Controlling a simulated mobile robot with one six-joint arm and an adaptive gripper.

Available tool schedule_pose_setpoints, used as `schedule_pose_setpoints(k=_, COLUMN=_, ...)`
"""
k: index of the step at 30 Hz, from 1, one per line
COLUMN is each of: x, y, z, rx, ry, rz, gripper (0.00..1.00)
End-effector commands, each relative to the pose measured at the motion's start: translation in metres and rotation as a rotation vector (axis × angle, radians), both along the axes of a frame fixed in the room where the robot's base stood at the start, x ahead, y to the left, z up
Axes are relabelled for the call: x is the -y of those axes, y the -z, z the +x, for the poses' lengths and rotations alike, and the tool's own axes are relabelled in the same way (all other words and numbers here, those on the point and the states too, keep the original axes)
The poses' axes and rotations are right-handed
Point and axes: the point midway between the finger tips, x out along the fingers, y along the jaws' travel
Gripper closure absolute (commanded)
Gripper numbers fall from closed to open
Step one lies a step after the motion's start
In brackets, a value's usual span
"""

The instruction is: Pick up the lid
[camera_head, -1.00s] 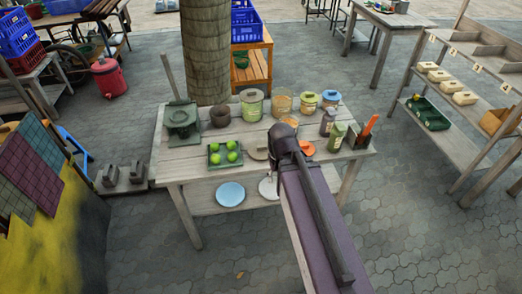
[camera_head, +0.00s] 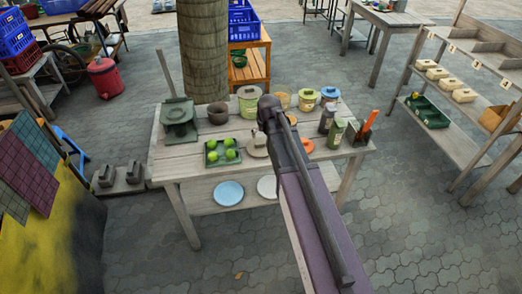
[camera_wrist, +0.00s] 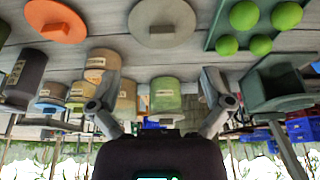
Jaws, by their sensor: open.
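A round tan lid (camera_head: 257,150) with a small knob lies on the wooden table, just left of my arm. It also shows at the top of the wrist view (camera_wrist: 162,30). An orange round lid (camera_head: 307,146) lies to the right of my arm and shows in the wrist view (camera_wrist: 57,22). My gripper (camera_wrist: 160,100) is open and empty in the wrist view, its fingers spread wide and apart from both lids. In the head view my own arm hides the fingers. The wrist view is upside down.
A green tray (camera_head: 222,152) of green balls sits left of the tan lid. Labelled jars (camera_head: 250,104), a brown pot (camera_head: 218,114) and a dark green stand (camera_head: 179,122) line the back. Dark bottles and an orange-handled holder (camera_head: 358,134) stand right. Plates lie on the lower shelf.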

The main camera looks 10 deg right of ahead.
Motion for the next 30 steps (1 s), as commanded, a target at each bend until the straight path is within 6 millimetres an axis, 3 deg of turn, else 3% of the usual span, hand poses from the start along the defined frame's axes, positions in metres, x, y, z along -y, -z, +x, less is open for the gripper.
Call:
schedule_pose_setpoints(k=1, x=0.000, y=0.002, z=0.015, rx=0.018, ry=0.000, rz=0.000, gripper=0.00)
schedule_pose_setpoints(k=6, x=0.001, y=0.001, z=0.031, rx=0.051, ry=-0.001, rz=-0.001, gripper=0.00)
schedule_pose_setpoints(k=20, x=0.000, y=0.003, z=0.032, rx=0.052, ry=-0.002, rz=-0.001, gripper=0.00)
schedule_pose_setpoints(k=30, x=-0.001, y=0.025, z=0.040, rx=0.052, ry=-0.002, rz=0.000, gripper=0.00)
